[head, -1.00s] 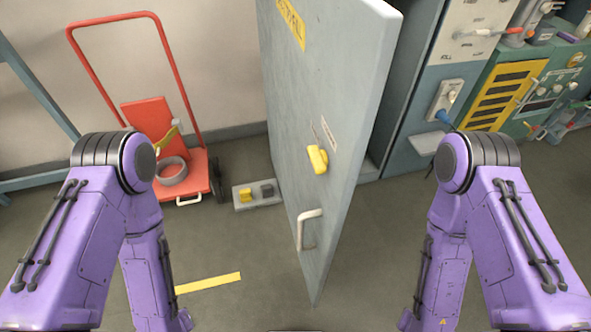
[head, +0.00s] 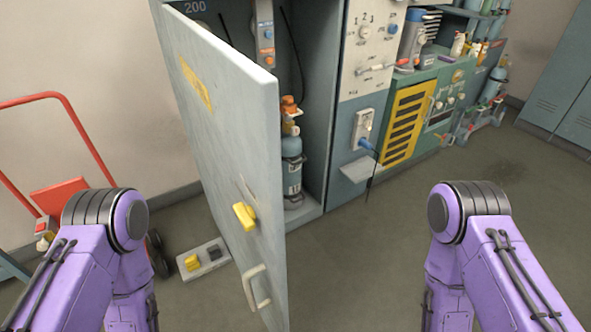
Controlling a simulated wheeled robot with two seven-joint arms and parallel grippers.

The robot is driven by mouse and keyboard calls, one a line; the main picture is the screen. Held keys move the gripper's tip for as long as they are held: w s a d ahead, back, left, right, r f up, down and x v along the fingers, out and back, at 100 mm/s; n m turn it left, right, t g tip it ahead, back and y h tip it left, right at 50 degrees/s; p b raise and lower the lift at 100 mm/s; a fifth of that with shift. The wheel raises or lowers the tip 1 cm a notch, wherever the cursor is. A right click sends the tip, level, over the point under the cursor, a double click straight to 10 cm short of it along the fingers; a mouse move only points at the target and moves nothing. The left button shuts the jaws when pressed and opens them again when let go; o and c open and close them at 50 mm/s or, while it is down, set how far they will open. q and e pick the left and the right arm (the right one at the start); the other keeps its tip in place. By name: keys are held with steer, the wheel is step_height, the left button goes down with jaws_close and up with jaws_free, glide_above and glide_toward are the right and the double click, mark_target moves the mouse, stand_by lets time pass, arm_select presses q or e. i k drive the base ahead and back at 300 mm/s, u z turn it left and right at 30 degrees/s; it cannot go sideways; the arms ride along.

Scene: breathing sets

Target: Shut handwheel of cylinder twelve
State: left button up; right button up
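A blue-grey gas cylinder (head: 292,170) with an orange top (head: 290,108) stands upright inside the open cabinet, just right of the door's edge. The door hides part of the cabinet. I cannot read a number on this cylinder, and the orange top is too small to tell whether it is a handwheel. More bluish cylinders (head: 494,84) stand at the far right by the back wall, small in the view. Both my purple arms show at the bottom left and bottom right, but their grippers are out of view.
The grey cabinet door (head: 232,150) stands open towards me, with a yellow knob (head: 245,217) and a pale handle (head: 257,288). A red hand truck (head: 62,190) and a small block with yellow and dark parts (head: 204,258) are at left. The floor (head: 350,262) between my arms is clear.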

mark_target(294, 131)
steer(key=k, duration=1.2)
steer(key=z, duration=0.85)
steer(key=i, duration=1.3)
steer(key=z, duration=0.6)
steer(key=i, duration=1.45)
steer(key=u, duration=0.75)
steer(key=i, duration=1.05)
steer(key=u, duration=1.1)
steer(key=i, duration=0.35)
steer(key=u, duration=0.15)
